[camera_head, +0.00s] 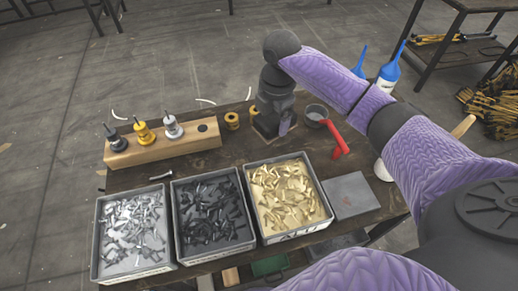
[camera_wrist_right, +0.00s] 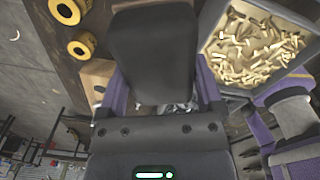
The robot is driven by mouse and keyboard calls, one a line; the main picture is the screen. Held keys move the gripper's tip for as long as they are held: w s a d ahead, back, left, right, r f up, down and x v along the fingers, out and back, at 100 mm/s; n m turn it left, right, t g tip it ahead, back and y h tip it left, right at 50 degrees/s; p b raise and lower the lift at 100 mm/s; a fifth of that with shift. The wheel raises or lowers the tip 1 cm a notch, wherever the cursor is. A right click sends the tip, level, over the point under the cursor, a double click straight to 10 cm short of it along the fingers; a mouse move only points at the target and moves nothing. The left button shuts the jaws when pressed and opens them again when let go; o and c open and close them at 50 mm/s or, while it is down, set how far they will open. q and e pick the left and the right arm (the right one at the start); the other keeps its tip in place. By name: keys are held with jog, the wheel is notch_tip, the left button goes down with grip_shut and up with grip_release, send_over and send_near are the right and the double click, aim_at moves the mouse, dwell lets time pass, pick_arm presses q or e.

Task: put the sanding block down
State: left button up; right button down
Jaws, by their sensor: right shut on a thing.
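My right gripper (camera_head: 283,124) is over the table's back edge, right of the yellow rings, pointing down. In the right wrist view, the gripper (camera_wrist_right: 163,92) has its two purple fingers on either side of a dark, rounded block (camera_wrist_right: 152,48), which I take to be the sanding block. The gripper is shut on it. The block's underside is hidden, so I cannot tell whether it touches the table. A wooden piece (camera_wrist_right: 97,78) shows beside the left finger. My left gripper is not in view.
Three grey bins hold silver (camera_head: 133,232), black (camera_head: 211,213) and brass (camera_head: 286,195) pieces. A wooden rack (camera_head: 160,149) stands at the back left. A yellow ring (camera_head: 232,120), a grey cup (camera_head: 315,114), a red-handled tool (camera_head: 336,138) and a grey plate (camera_head: 351,195) are nearby.

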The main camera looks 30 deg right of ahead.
aim_at(271, 153)
notch_tip(271, 153, down, 10)
jog(key=b, duration=0.3)
jog(key=shift+s+d+r+b, duration=0.1)
jog(key=shift+r+b, duration=0.15)
jog(key=shift+b, duration=0.1)
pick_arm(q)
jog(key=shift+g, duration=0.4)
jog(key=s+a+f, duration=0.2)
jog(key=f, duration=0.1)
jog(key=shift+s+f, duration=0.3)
